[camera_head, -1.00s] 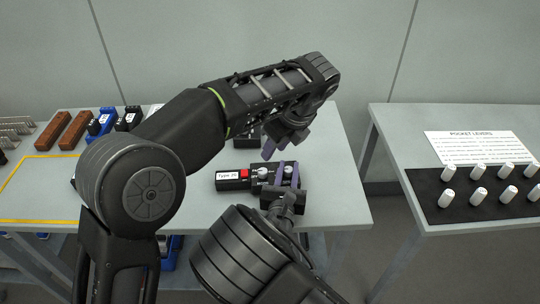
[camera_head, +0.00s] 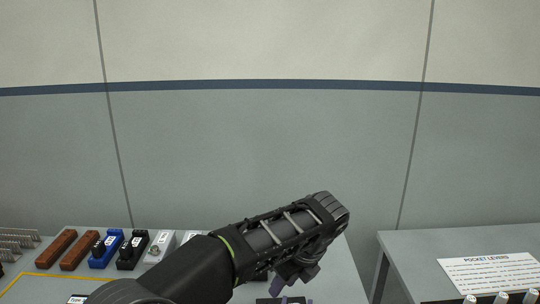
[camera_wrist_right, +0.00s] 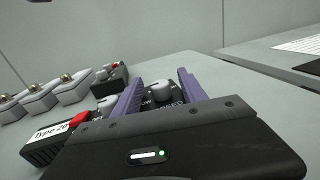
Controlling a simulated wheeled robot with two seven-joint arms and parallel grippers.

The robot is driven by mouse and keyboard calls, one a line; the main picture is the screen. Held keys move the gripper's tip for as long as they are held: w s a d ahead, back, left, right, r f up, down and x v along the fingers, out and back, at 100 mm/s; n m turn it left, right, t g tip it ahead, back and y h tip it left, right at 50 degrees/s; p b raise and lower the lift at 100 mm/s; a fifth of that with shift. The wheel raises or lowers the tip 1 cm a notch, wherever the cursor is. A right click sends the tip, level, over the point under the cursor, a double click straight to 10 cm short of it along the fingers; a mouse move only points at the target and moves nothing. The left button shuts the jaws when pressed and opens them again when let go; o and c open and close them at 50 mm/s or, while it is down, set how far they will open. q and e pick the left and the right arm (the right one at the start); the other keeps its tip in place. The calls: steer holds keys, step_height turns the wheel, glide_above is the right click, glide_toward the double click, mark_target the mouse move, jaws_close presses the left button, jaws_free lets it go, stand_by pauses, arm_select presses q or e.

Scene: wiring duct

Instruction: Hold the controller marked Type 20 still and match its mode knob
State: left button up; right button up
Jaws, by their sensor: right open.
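The controller marked Type 20 (camera_wrist_right: 42,147) is a dark box on the table in the right wrist view. It has a white label, a red button (camera_wrist_right: 79,119) and a white knob (camera_wrist_right: 107,102).
Another dark device with a red button (camera_wrist_right: 117,67) stands behind the controller. Several pale blocks with metal knobs (camera_wrist_right: 37,99) are to its left. In the head view, brown (camera_head: 80,250), blue (camera_head: 106,250) and black (camera_head: 132,250) blocks line the table. A side table (camera_head: 405,255) holds a printed sheet (camera_head: 490,272).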

steer(key=s, duration=0.4)
steer(key=s+a, duration=0.1)
steer(key=s, duration=0.3)
steer(key=s+a, duration=0.1)
steer(key=s, duration=0.2)
steer(key=shift+s+a, duration=0.15)
steer(key=shift+s, duration=0.25)
